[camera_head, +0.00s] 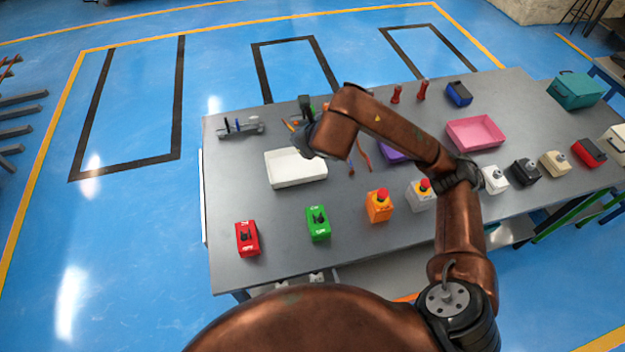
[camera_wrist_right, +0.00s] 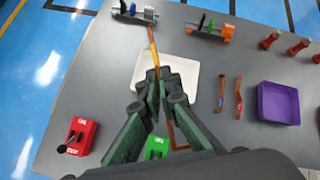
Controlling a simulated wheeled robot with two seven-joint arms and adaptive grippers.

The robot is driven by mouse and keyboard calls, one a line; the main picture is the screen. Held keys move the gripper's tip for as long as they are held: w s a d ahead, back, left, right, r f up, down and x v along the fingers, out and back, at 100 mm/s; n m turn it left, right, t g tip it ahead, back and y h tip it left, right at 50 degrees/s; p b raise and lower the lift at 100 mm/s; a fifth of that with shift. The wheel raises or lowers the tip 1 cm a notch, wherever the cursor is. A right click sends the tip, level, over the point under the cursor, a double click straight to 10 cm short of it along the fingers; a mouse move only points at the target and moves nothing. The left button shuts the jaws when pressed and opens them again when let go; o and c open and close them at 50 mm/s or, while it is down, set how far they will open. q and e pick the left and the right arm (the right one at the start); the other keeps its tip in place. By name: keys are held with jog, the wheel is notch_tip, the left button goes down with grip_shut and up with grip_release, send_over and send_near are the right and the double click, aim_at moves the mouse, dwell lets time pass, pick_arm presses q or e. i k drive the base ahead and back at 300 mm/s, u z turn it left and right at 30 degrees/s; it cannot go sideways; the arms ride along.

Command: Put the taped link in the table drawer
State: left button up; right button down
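My right gripper (camera_wrist_right: 155,88) is shut on a long narrow copper link (camera_wrist_right: 172,135) above the white tray (camera_wrist_right: 197,78). A yellow-orange stretch, apparently tape, shows on the link's far part (camera_wrist_right: 152,45). In the head view my right arm mostly hides the gripper; the white tray (camera_head: 290,168) shows beside it. Two other copper links (camera_wrist_right: 238,98) (camera_wrist_right: 221,93) lie on the table right of the tray. A pale strip (camera_head: 203,195) runs along the table's left side; I cannot tell whether it belongs to the drawer. My left gripper is not in view.
On the grey table (camera_head: 240,190) a red box (camera_head: 247,238), a green box (camera_head: 318,223) and an orange button box (camera_head: 379,205) line the front. A bending tool (camera_head: 240,127) stands at the back left. A pink tray (camera_head: 475,133) lies to the right. The front-left tabletop has bare room.

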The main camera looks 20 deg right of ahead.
aim_at(385, 260)
jog(key=u, duration=0.2)
jog(key=k, duration=0.65)
jog(key=z, duration=1.1)
jog(key=i, duration=0.5)
